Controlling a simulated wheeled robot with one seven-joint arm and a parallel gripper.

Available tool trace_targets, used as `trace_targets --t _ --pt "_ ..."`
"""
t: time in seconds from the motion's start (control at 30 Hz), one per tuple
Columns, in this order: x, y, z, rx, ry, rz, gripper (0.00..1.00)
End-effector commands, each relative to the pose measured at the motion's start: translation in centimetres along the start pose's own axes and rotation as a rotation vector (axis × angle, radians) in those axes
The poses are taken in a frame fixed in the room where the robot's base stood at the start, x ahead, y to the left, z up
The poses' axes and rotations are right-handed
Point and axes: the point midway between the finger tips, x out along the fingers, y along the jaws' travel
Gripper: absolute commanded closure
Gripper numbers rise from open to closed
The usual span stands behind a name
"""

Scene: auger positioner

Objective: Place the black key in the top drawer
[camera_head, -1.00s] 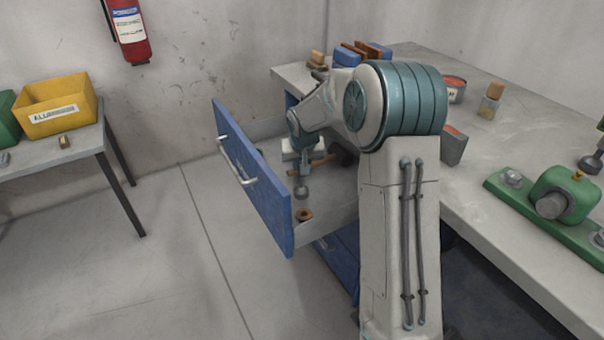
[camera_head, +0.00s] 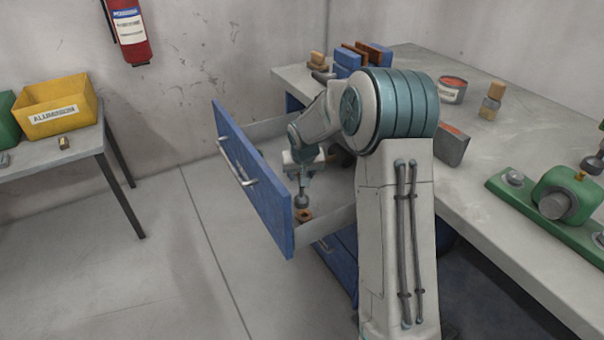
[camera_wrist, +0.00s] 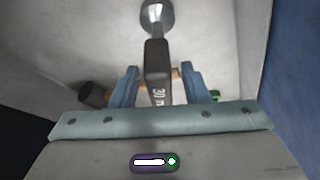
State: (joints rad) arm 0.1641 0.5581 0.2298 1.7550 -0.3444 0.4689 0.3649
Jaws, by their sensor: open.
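The black key (camera_wrist: 157,60), marked "30", has a round silver end and lies lengthwise between my fingers in the wrist view. In the head view its silver end (camera_head: 301,201) shows below my gripper (camera_head: 304,178), inside the open top drawer (camera_head: 250,180). My gripper (camera_wrist: 160,85) is open, with one blue finger on each side of the key. I cannot tell whether the key touches the drawer floor. My arm hides part of the drawer.
A brown ring (camera_head: 304,215) lies in the drawer near its front. A black-headed tool (camera_wrist: 92,94) with a wooden handle lies beneath the key. A yellow bin (camera_head: 58,105) stands on the left table.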

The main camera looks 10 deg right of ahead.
Motion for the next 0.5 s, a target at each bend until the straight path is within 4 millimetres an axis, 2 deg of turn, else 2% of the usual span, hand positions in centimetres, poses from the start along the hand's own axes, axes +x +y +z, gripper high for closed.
trace_targets --t 0.17,0.5 --pt "-2.1 0.0 -0.2 0.002 0.003 0.000 0.58" --pt "-9.3 0.1 -0.2 0.001 0.003 0.001 0.58"
